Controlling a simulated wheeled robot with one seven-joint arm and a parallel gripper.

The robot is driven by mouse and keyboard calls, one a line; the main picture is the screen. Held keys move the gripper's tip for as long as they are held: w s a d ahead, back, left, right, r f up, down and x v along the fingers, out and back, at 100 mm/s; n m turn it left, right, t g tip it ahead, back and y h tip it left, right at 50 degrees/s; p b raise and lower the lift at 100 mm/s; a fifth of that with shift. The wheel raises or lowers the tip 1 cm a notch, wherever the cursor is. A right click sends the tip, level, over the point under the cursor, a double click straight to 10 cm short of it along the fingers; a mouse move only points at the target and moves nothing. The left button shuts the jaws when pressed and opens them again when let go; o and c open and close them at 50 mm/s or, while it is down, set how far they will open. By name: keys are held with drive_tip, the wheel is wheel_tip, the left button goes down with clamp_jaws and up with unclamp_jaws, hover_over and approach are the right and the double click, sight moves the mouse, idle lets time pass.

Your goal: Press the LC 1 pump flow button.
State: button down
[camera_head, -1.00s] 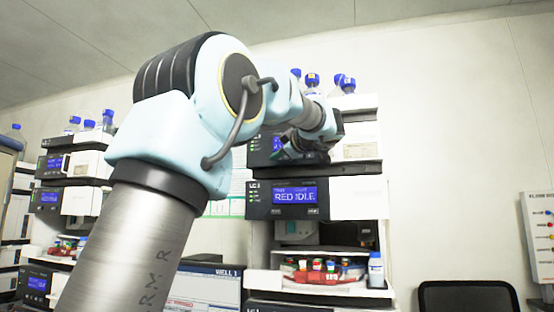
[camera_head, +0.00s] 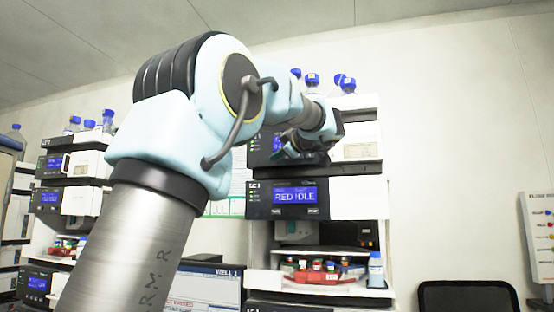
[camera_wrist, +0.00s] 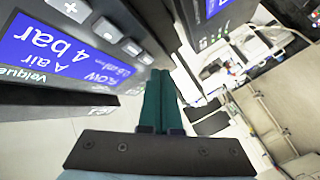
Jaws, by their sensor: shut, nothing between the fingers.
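The LC 1 stack stands right of centre in the head view. Its upper module (camera_head: 256,152) is dark-fronted with a blue display, partly hidden by my gripper (camera_head: 290,148). In the wrist view a dark module front (camera_wrist: 88,62) has a blue display (camera_wrist: 40,52) reading "A air", "4 bar" and "FLOW". A row of grey buttons (camera_wrist: 107,30) runs beside the display, one marked with a plus. My gripper (camera_wrist: 161,74) is shut and empty, its teal fingers together just beyond the row's end. Contact with a button cannot be told.
Below is an LC 1 module (camera_head: 287,212) reading "RED IDLE", above a tray of coloured vials (camera_head: 315,270). Blue-capped bottles (camera_head: 312,80) stand on top. Another stack (camera_head: 60,200) is at left, a monitor (camera_head: 205,285) below, a chair (camera_head: 468,298) at lower right.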

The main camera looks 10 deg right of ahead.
drive_tip(key=shift+w+d, duration=0.1)
idle(0.3)
drive_tip(key=shift+w+d+b, duration=0.1)
drive_tip(key=shift+w+b, duration=0.15)
drive_tip(key=shift+b, duration=0.15)
drive_tip(key=shift+w+d, duration=0.2)
drive_tip(key=shift+w, duration=0.15)
idle(0.6)
drive_tip(key=shift+s+b, duration=0.1)
drive_tip(key=shift+b, duration=0.25)
drive_tip(key=shift+s+a+f+b, duration=0.1)
drive_tip(key=shift+s+b, duration=0.05)
drive_tip(key=shift+b, duration=0.15)
drive_tip(key=shift+s+a+b, duration=0.25)
drive_tip(key=shift+s+b, duration=0.25)
drive_tip(key=shift+b, duration=0.05)
